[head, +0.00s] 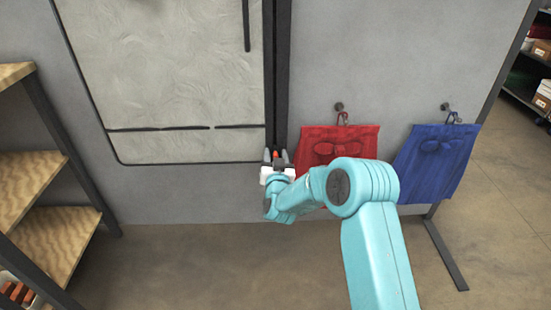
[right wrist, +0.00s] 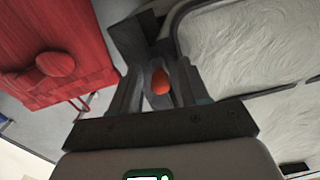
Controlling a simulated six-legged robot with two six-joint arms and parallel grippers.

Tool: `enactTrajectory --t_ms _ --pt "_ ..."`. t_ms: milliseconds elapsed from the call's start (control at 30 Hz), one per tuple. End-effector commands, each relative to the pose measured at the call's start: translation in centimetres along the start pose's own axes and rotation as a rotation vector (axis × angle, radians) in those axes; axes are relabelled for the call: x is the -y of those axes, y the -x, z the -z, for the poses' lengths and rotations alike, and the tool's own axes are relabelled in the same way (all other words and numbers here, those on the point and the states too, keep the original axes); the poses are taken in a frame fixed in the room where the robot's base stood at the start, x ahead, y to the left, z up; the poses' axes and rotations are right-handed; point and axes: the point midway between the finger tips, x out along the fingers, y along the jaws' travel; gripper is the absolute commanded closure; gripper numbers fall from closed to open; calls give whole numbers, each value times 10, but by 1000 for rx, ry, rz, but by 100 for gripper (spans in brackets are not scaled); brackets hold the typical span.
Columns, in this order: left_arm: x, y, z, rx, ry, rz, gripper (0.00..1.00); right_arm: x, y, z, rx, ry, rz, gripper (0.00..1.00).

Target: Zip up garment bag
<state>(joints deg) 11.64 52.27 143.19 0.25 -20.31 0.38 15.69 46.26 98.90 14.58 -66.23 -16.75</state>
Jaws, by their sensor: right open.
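The garment bag (head: 170,75) is a pale, creased panel with dark edging, hanging against a grey wall in the head view. It also fills the upper right of the right wrist view (right wrist: 245,45). A small orange-red pull (head: 276,154) sits low on the dark vertical strip (head: 278,70) along the bag's right side. My right gripper (head: 277,158) is open at the pull. In the right wrist view the pull (right wrist: 161,82) shows between the two open fingers; I cannot tell whether they touch it. My left gripper is not in view.
A red cloth bag (head: 325,140) and a blue one (head: 440,160) hang from hooks right of the gripper, the red close to my arm. A wooden shelf unit (head: 55,225) stands at the left. The floor below the garment bag is clear.

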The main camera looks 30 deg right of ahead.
Motion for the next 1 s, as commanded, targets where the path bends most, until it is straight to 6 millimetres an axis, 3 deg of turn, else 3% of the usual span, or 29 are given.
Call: enactTrajectory --t_ms 167,300,333,667,867,1000 --pt "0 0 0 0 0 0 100 0 0 0 0 0 0 55" --pt "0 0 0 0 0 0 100 0 0 0 0 0 0 97" --pt "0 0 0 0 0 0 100 0 0 0 0 0 0 100" --pt "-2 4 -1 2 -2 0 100 2 0 10 -1 -3 0 100" --pt "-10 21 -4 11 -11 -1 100 8 0 49 -4 -5 0 100" --pt "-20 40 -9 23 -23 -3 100 15 0 94 -5 -6 0 100"
